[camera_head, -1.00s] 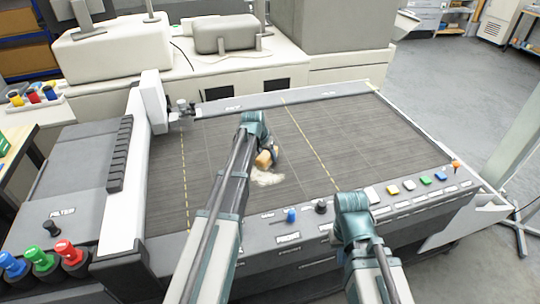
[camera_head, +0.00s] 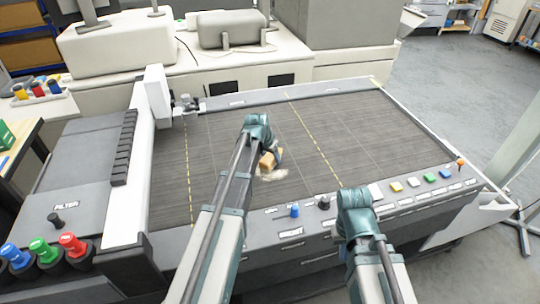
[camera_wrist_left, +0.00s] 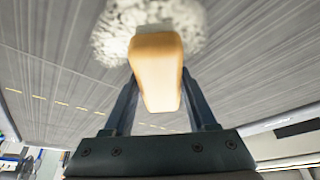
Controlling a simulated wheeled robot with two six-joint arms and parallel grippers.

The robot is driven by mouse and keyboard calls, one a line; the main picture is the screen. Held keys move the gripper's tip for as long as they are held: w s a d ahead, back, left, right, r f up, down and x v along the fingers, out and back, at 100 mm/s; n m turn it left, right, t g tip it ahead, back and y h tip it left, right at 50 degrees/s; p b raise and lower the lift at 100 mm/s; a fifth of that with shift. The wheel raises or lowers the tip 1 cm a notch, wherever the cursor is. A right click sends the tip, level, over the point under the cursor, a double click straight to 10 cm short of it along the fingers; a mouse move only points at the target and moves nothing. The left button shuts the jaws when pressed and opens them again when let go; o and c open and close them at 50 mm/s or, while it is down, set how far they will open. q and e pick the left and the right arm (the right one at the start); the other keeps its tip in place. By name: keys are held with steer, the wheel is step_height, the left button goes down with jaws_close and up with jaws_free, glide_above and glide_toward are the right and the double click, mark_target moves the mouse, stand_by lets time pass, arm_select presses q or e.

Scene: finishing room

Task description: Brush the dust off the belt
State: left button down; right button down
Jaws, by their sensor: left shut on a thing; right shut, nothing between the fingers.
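The dark grey belt (camera_head: 370,125) is the wide flat bed of the machine, with dashed yellow lines. A small pale patch of dust (camera_head: 274,175) lies on it near the middle; it shows as a whitish fluffy patch in the left wrist view (camera_wrist_left: 115,35). My left gripper (camera_head: 276,156) is shut on a brush with a tan block handle (camera_head: 266,161). The handle stands between the fingers in the left wrist view (camera_wrist_left: 157,72), its far end over the dust. Whether the bristles touch the belt is hidden. My right arm is at the front panel; its gripper is hidden.
A front panel (camera_head: 290,232) with coloured buttons and knobs edges the belt. A white upright guard (camera_head: 128,190) bounds it on the left, and a rail (camera_head: 300,96) at the back. Red, green and blue knobs (camera_head: 72,245) stand at front left. The belt's right half is clear.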

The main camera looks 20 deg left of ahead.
mark_target(269, 163)
arm_select(q)
steer(key=shift+s+d, duration=0.6)
steer(key=shift+s, duration=0.25)
steer(key=shift+s+d, duration=0.6)
steer(key=shift+s, duration=0.25)
steer(key=shift+s+d+f, duration=0.1)
steer(key=shift+s+d, duration=0.4)
steer(key=shift+s, duration=0.3)
steer(key=shift+s+d+f, duration=0.1)
steer(key=shift+s+d, duration=0.4)
steer(key=shift+s, duration=0.25)
steer(key=shift+a, duration=0.1)
steer(key=shift+s+a+r, duration=0.15)
steer(key=shift+s+a, duration=0.35)
steer(key=shift+a, duration=0.15)
steer(key=shift+w+a+r, duration=0.1)
steer(key=shift+w+a, duration=0.45)
steer(key=shift+w, duration=0.3)
steer(key=shift+w+a+r, duration=0.1)
steer(key=shift+w+a, duration=0.4)
steer(key=shift+w, duration=0.35)
steer(key=shift+w+a+f, duration=0.1)
